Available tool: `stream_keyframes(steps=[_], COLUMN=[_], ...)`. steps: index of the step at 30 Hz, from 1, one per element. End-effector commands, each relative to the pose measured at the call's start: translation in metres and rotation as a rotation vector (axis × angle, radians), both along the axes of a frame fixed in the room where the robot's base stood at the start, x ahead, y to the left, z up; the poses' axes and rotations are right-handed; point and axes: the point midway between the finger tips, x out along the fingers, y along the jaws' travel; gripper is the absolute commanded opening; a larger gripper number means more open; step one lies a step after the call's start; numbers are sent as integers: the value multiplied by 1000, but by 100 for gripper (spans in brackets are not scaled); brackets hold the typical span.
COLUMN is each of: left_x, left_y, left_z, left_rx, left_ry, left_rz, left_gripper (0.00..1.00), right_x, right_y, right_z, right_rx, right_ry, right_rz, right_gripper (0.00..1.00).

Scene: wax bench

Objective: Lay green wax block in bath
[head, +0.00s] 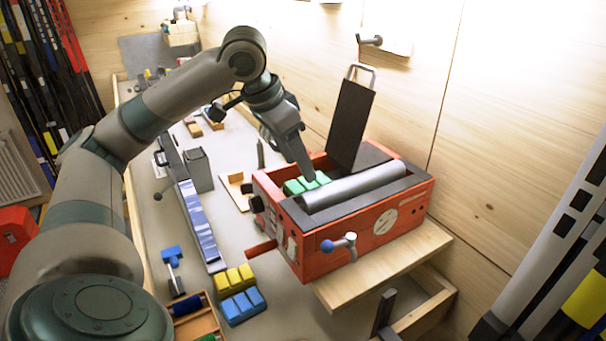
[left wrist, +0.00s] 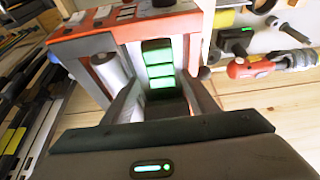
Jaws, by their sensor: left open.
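The green wax block (head: 294,187), ribbed into several segments, lies at the left end of the bath in the red waxing machine (head: 375,228), beside the long silver roller (head: 355,186). The bath's dark lid (head: 350,125) stands up at the back. My left gripper (head: 307,172) is open, fingers pointing down over the block. In the left wrist view the green block (left wrist: 160,71) shows between the spread fingers (left wrist: 163,98); I cannot tell whether they touch it. The block's underside is hidden. My right gripper is out of view.
A yellow wax block (head: 234,279) and a blue one (head: 242,306) lie on the bench left of the machine. A long ski (head: 200,225) lies further left. A blue-knobbed handle (head: 340,243) sticks out at the machine's front. The upright lid stands close to my gripper.

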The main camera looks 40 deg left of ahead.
Motion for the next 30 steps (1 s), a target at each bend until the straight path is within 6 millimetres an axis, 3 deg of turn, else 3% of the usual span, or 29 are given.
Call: stream_keyframes(steps=[6, 12, 30], left_x=[-14, -21, -25], left_y=[4, 6, 7], left_z=[36, 55, 62], left_rx=[-1, -1, 0], left_ry=[-4, -2, 0], left_rz=[0, 1, 1], left_gripper=[53, 53, 53], right_x=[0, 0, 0], right_y=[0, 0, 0], right_z=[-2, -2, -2], right_rx=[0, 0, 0], right_ry=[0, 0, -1], right_rz=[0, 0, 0], right_gripper=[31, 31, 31])
